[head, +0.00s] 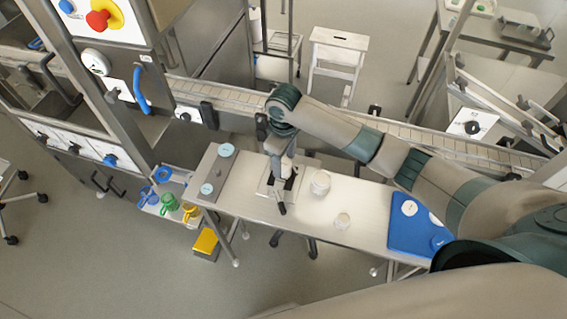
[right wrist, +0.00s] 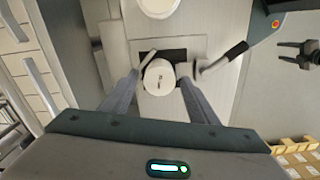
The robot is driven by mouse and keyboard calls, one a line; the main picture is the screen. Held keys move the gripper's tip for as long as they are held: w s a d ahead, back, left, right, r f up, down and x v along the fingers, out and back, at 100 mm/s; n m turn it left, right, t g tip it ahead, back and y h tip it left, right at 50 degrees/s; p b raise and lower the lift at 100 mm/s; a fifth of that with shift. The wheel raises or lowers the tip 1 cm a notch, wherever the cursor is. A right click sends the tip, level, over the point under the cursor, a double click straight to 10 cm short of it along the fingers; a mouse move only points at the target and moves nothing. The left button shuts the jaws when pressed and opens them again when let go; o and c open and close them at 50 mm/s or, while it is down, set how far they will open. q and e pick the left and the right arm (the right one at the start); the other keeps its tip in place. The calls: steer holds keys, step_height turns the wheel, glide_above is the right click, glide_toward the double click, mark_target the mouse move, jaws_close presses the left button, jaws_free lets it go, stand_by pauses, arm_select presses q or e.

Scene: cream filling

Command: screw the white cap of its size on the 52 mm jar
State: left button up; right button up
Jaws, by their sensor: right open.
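My right gripper (head: 281,172) points down over a clamp fixture (head: 266,187) on the steel table. In the right wrist view its open fingers (right wrist: 157,92) stand on either side of a white round cap (right wrist: 158,77), with gaps between. The cap sits in the fixture (right wrist: 150,108) between dark jaws; the jar under it is hidden, and its size cannot be read. In the head view the gripper hides this cap. White caps (head: 409,208) lie on a blue mat (head: 408,236). My left gripper is not in view.
The fixture's handle (right wrist: 238,50) sticks out beside the gripper. A grey plate (head: 214,172) with pale discs lies at the table's left end. A conveyor (head: 233,97) runs behind. The table between jars and mat is clear.

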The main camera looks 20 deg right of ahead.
steer(key=n, duration=0.3)
stand_by(0.4)
steer(key=n, duration=0.4)
steer(key=shift+w+d, duration=0.1)
steer(key=shift+n, duration=1)
steer(key=shift+n, duration=1)
steer(key=n, duration=0.3)
steer(key=shift+n, duration=0.3)
